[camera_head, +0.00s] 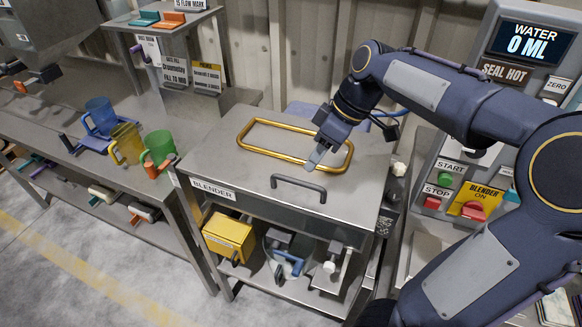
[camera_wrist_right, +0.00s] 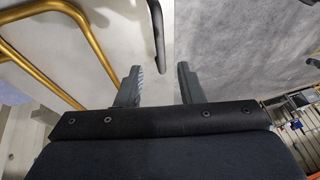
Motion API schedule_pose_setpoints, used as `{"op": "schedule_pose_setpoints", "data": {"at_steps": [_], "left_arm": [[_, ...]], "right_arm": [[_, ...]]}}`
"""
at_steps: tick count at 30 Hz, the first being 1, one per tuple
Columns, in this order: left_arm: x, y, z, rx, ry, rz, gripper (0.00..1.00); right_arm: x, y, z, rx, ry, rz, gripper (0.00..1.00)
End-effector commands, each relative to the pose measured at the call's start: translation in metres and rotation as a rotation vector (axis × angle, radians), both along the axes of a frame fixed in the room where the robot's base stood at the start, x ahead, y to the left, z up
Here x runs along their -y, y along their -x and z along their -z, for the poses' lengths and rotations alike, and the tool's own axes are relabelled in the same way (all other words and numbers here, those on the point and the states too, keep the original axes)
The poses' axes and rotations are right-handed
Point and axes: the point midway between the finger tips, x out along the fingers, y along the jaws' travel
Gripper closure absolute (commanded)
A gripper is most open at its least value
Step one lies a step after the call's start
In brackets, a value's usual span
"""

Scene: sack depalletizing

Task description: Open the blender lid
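The blender (camera_head: 340,222) is a steel box with a flat steel lid (camera_head: 225,165), which lies closed. A yellow rectangular bar (camera_head: 285,157) is on top of the lid, and it also shows at the left in the right wrist view (camera_wrist_right: 38,82). A dark curved handle (camera_head: 300,183) sits at the lid's front edge. My right gripper (camera_head: 316,160) is above the lid by the bar's front right part. In the right wrist view its two fingers (camera_wrist_right: 158,84) are apart with nothing between them, and the dark handle (camera_wrist_right: 156,35) lies beyond them. My left gripper is not in view.
Blue (camera_head: 99,115), yellow (camera_head: 127,143) and green (camera_head: 160,147) mugs stand on the left bench. A control panel with a green start button (camera_head: 444,179) and a red stop button (camera_head: 432,202) stands at the right. A yellow box (camera_head: 228,236) sits on the shelf below.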

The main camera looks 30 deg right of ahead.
Motion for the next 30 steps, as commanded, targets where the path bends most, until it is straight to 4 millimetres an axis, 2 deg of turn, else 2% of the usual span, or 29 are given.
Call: {"op": "schedule_pose_setpoints", "data": {"at_steps": [6,10,15,22,30], "left_arm": [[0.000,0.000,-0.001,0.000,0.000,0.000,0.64],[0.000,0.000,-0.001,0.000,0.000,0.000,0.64],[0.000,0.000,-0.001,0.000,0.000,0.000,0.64],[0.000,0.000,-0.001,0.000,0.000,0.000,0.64],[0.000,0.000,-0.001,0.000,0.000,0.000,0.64]], "right_arm": [[-0.015,-0.005,0.034,-0.005,0.000,-0.002,0.66],[-0.021,-0.008,0.048,-0.004,-0.001,-0.001,0.66],[-0.025,-0.010,0.057,-0.001,-0.001,0.001,0.66],[-0.025,-0.010,0.058,0.000,-0.001,0.001,0.66],[-0.025,-0.010,0.058,0.000,-0.001,0.002,1.00]]}}
